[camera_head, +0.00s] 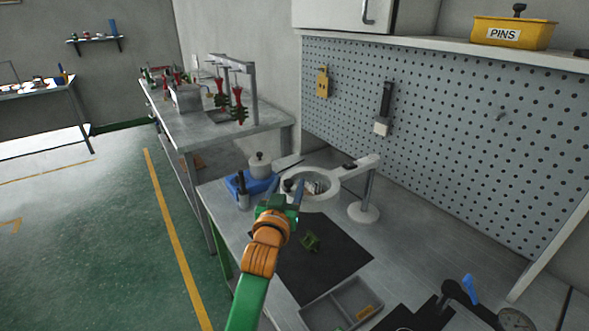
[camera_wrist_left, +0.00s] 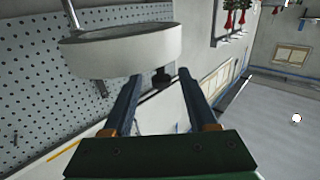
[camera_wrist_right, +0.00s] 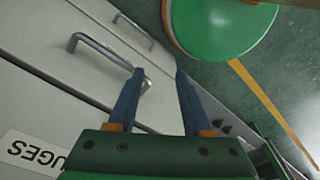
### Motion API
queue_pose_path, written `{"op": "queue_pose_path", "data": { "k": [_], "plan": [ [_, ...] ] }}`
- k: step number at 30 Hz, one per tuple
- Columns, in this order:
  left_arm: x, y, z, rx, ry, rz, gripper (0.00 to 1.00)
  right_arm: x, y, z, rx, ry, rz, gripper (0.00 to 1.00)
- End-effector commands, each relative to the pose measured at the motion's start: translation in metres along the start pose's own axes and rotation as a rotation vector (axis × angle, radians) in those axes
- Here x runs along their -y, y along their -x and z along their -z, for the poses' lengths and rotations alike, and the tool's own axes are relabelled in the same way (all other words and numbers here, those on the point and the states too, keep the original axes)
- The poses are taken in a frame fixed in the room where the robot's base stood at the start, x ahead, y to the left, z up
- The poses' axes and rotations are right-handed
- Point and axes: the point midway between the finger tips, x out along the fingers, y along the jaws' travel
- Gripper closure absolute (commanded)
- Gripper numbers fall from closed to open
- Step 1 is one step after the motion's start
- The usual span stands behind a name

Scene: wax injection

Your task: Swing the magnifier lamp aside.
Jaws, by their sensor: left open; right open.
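The magnifier lamp stands on the bench in the head view, with a white ring head (camera_head: 329,197), a short arm to a post and a round white base (camera_head: 363,213). My left gripper (camera_head: 294,186) is open at the near left side of the ring. In the left wrist view the ring (camera_wrist_left: 125,50) lies just beyond the open left gripper (camera_wrist_left: 159,75). A small dark knob (camera_wrist_left: 161,79) shows between its fingertips, not clasped. My right gripper (camera_wrist_right: 160,72) is open and empty in the right wrist view; it is outside the head view.
A blue tray (camera_head: 236,187) with a lidded pot (camera_head: 260,166) sits left of the lamp. A dark mat (camera_head: 335,262) with a small green part (camera_head: 310,242) lies in front. A grey divided tray (camera_head: 326,312) is nearer. My right gripper faces a drawer handle (camera_wrist_right: 100,50).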

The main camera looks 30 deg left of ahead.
Motion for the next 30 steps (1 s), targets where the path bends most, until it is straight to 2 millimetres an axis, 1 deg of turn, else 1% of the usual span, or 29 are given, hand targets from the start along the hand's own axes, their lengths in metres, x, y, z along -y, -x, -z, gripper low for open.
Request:
{"op": "queue_pose_path", "data": {
  "k": [1, 4, 9, 13, 20, 21, 23, 24, 26, 27, 30],
  "plan": [
    [0.0, -0.009, 0.003, 0.0, -0.001, 0.001, 0.42, 0.0, 0.003, -0.004, 0.008, 0.0, 0.0, 0.5],
    [0.0, -0.026, 0.002, 0.001, -0.001, 0.0, 0.42, -0.001, 0.006, -0.012, 0.024, 0.001, -0.001, 0.5],
    [0.0, -0.045, 0.001, 0.0, 0.0, -0.001, 0.42, -0.002, 0.007, -0.012, 0.025, 0.002, -0.003, 0.5],
    [0.0, -0.051, 0.0, 0.001, -0.001, -0.001, 0.42, -0.003, 0.007, -0.008, 0.016, 0.002, -0.004, 0.5],
    [0.0, -0.051, 0.0, 0.001, -0.001, -0.001, 0.42, -0.003, 0.007, -0.006, 0.013, 0.003, -0.004, 0.5],
    [0.0, -0.051, 0.0, 0.001, -0.001, -0.001, 0.52, -0.003, 0.007, -0.006, 0.013, 0.003, -0.004, 0.5],
    [0.0, -0.051, 0.0, 0.001, -0.001, -0.001, 0.69, -0.003, 0.007, -0.006, 0.013, 0.003, -0.004, 0.5],
    [0.0, -0.051, 0.0, 0.001, -0.001, -0.001, 0.79, -0.003, 0.007, -0.006, 0.013, 0.003, -0.004, 0.5],
    [0.0, -0.051, 0.0, 0.002, -0.001, -0.001, 0.95, -0.003, 0.007, -0.006, 0.013, 0.003, -0.004, 0.5],
    [0.0, -0.051, 0.0, 0.002, -0.001, -0.001, 1.0, -0.003, 0.007, -0.006, 0.013, 0.003, -0.004, 0.5],
    [0.0, -0.051, -0.001, 0.003, -0.001, -0.001, 1.0, -0.003, 0.007, -0.007, 0.013, 0.003, -0.004, 0.5]
  ]
}}
